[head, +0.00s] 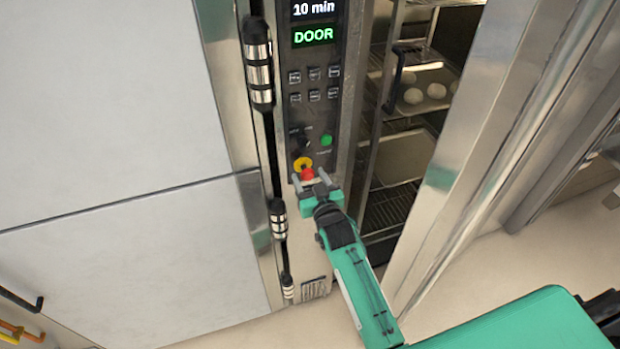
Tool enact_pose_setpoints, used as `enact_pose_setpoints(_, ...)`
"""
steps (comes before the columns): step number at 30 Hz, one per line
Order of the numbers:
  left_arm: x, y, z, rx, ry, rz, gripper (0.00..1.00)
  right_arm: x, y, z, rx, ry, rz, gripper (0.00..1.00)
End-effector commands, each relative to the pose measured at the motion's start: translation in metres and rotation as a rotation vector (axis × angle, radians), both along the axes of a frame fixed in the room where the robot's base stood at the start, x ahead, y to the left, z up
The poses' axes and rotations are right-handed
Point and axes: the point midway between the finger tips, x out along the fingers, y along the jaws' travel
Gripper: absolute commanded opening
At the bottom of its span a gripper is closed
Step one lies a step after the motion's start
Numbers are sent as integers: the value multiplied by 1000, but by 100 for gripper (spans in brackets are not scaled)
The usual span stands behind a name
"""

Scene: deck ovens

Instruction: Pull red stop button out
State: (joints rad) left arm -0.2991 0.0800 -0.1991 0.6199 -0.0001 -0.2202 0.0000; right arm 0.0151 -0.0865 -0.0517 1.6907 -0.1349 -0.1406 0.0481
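The red stop button (307,174) sits low on the oven's dark control panel, just below a yellow ring or collar (302,163). My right gripper (311,182) is at the button, with its two grey fingers spread to either side of it. The fingers look apart, and I cannot tell whether they touch the button. Part of the button's lower side is hidden by the gripper. My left gripper is not in view.
The panel display (314,35) reads "10 min" and "DOOR". A green button (326,140) is above right of the red one. The oven door (500,130) stands open at right, showing trays with dough (428,90). Hinges (259,75) run along the left.

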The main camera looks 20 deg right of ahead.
Motion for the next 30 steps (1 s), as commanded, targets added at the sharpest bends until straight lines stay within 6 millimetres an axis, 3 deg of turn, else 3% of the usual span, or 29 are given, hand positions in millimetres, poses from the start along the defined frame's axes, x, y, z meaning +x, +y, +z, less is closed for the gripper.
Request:
enact_pose_setpoints(7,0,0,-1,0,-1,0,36,-2,0,0,0,-1,0,57)
enact_pose_setpoints(11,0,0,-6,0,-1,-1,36,-14,-1,-2,0,0,0,57)
enact_pose_setpoints(24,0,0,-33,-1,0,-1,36,-96,-3,-3,0,0,0,57)
enact_pose_setpoints(30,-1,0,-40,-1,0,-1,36,-125,-4,-2,0,0,0,57)
